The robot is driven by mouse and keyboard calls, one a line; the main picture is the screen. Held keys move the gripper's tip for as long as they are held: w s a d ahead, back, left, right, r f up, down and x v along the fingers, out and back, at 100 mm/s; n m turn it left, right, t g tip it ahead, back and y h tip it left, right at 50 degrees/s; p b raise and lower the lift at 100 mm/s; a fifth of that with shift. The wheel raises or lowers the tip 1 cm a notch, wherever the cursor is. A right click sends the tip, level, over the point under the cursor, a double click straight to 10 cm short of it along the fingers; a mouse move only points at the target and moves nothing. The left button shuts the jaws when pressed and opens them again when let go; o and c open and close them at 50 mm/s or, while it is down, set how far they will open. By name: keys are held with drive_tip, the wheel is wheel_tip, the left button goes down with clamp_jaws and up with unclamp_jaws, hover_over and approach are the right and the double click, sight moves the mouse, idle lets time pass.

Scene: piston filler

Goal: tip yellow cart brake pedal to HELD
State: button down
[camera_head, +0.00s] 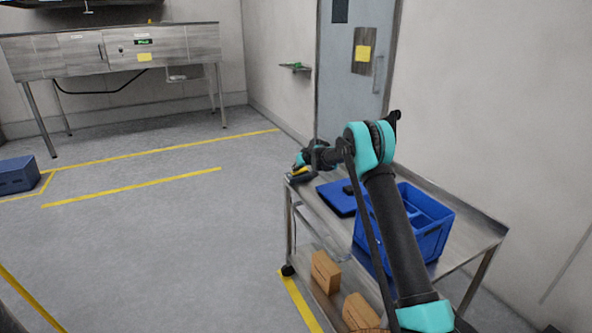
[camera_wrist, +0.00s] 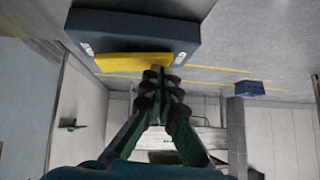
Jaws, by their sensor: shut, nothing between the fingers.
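The yellow brake pedal (camera_wrist: 125,62) is a bar along the edge of a dark blue-grey housing (camera_wrist: 135,30) in the wrist view. White lettering sits at both ends of the housing, too small to read surely. In the head view the pedal (camera_head: 301,171) is a small yellow patch at the far end of the metal cart (camera_head: 478,230). My gripper (camera_wrist: 161,71) is shut and empty, its fingertips at the pedal's right part; I cannot tell whether they touch it. In the head view my gripper is mostly hidden by its wrist.
A blue crate (camera_head: 430,240) and a flat dark blue item (camera_head: 338,197) are on the cart's top. Cardboard boxes (camera_head: 325,272) lie on its lower shelf. A grey door (camera_head: 345,85) and wall stand behind.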

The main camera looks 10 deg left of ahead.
sight(295, 174)
drive_tip(key=shift+r, duration=0.75)
drive_tip(key=shift+r, duration=0.5)
drive_tip(key=r, duration=0.3)
drive_tip(key=shift+s+a, duration=0.2)
drive_tip(key=s+a+v, duration=0.1)
drive_tip(key=v, duration=0.8)
drive_tip(key=shift+s+r, duration=0.25)
drive_tip(key=shift+r, duration=0.1)
